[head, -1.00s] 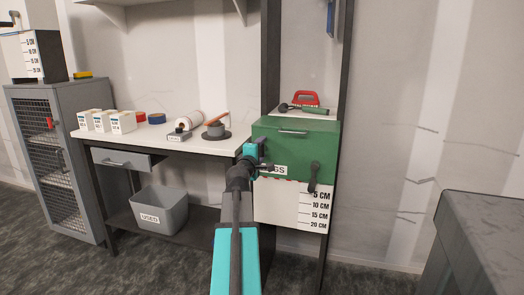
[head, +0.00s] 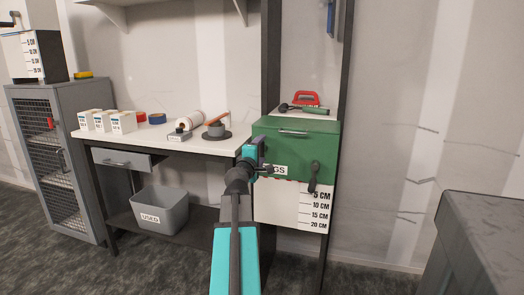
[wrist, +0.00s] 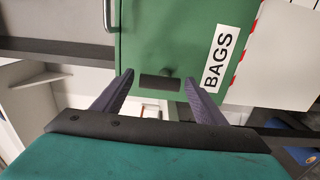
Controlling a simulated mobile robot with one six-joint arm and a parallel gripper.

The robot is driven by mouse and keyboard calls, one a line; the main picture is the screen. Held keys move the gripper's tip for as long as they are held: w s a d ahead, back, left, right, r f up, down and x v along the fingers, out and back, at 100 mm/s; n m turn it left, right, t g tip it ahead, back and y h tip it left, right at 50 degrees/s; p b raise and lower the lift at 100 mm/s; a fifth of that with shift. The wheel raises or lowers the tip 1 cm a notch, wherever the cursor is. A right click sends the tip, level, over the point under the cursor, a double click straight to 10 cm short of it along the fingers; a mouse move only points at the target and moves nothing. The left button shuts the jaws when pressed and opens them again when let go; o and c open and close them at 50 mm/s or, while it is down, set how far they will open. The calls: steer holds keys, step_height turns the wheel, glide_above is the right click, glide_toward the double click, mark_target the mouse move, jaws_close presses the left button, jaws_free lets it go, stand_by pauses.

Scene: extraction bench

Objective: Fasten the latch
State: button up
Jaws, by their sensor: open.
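A green box (head: 318,145) marked BAGS stands at the right end of the bench, its lid down. A dark lever (head: 314,177) hangs near its right front edge. In the wrist view the green front (wrist: 190,35) shows a short dark bar with a small round knob, a latch-like part (wrist: 160,82), near the box's left edge. My gripper (wrist: 160,83) is open with a finger on each side of this bar. I cannot tell whether either finger touches it. In the head view my gripper (head: 266,169) hides this part.
The BAGS label (wrist: 220,58) lies right beside my gripper. A lid handle (head: 293,133) sticks out above. A white scale panel (head: 290,207) hangs below the box. A red-handled tool (head: 305,98) lies behind it. A grey block (head: 485,235) stands at the right.

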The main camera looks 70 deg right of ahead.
steer(key=a+b, duration=1)
steer(key=a, duration=0.2)
steer(key=shift+s+f, duration=0.15)
steer(key=shift+s, duration=0.2)
stand_by(0.7)
steer(key=shift+a+b, duration=0.2)
steer(key=shift+b, duration=0.1)
stand_by(0.4)
